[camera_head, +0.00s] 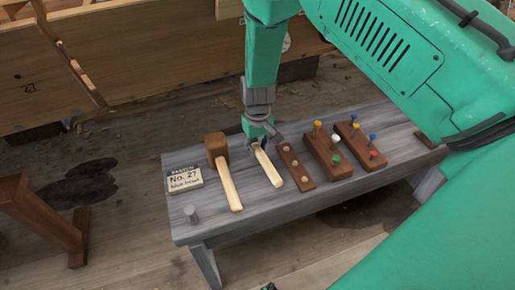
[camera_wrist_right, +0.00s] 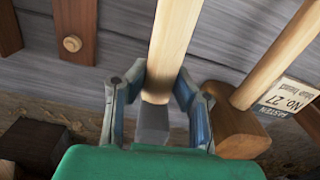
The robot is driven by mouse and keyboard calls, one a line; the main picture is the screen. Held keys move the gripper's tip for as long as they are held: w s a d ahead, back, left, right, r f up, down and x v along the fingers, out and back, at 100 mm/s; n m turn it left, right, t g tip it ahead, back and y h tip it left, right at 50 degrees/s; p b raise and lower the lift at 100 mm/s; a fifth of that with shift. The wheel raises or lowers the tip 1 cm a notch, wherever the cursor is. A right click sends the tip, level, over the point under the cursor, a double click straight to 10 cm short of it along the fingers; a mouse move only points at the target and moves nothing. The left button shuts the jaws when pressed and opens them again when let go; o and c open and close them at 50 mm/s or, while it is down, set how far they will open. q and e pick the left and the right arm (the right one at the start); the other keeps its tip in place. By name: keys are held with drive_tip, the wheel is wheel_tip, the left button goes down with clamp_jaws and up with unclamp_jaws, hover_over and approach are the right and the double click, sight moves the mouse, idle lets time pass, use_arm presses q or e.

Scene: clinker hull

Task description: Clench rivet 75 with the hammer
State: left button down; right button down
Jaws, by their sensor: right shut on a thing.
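The hammer (camera_head: 267,167), with a pale wooden handle, lies along the grey bench. Its grey head (camera_wrist_right: 153,124) shows in the right wrist view. My right gripper (camera_head: 260,141) is over the head end of the hammer. In the right wrist view its two fingers (camera_wrist_right: 157,88) are shut on the hammer, one on each side, close to where handle and head meet. The handle points away from the gripper. The wooden planking (camera_head: 150,70) stands behind the bench; no rivet marked 75 can be made out. My left gripper is not in view.
A wooden mallet (camera_head: 217,148) lies close left of the hammer on the bench (camera_head: 260,213). A card (camera_head: 184,179) reading No. 27 is farther left. A brown strip (camera_head: 293,161) and blocks with coloured pegs (camera_head: 328,158) stand right. A brown wooden stand (camera_head: 45,218) is at left.

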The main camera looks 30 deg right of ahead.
wheel_tip(320, 180, up, 7)
drive_tip(key=p, duration=0.6)
drive_tip(key=shift+r, duration=0.15)
